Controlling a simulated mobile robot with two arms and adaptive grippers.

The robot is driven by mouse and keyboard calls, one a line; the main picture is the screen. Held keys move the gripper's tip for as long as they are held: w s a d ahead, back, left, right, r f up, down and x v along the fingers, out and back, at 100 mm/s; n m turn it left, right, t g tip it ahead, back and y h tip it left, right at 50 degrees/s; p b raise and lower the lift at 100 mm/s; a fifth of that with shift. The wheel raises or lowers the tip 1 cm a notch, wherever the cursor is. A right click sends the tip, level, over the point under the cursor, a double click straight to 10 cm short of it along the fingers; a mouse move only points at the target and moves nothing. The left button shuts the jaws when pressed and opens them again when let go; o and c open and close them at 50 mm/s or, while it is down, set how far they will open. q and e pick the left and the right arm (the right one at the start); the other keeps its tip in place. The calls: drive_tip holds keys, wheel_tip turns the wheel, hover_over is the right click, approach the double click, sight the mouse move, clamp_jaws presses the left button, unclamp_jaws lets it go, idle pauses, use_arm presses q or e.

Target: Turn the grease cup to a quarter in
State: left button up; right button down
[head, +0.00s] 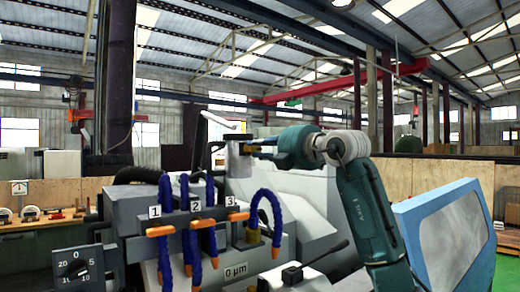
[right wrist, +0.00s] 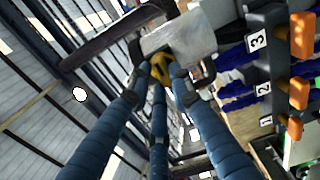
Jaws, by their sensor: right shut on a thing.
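My right gripper (head: 258,148) reaches in from the right, beside the upright grey cylindrical housing (head: 238,163) on top of the machine. In the right wrist view its blue fingers (right wrist: 161,75) are closed at a yellow and dark piece, which I take as the grease cup (right wrist: 201,72), against the grey metal housing (right wrist: 180,38). The fingers cover much of the cup, and no mark showing its turn can be read. My left gripper is not in view.
Blue coolant hoses with orange nozzles (head: 160,231), labelled 1, 2 and 3, stand in front of the housing. A dial (head: 78,269) is at the lower left. A black lever (head: 326,254) and a blue-framed guard (head: 450,238) stand to the right.

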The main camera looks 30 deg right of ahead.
idle(0.3)
drive_tip(key=c, duration=1.5)
unclamp_jaws()
drive_tip(key=shift+c, duration=0.2)
drive_tip(key=s+d, duration=0.1)
drive_tip(key=s, duration=1.1)
drive_tip(key=shift+r, duration=0.1)
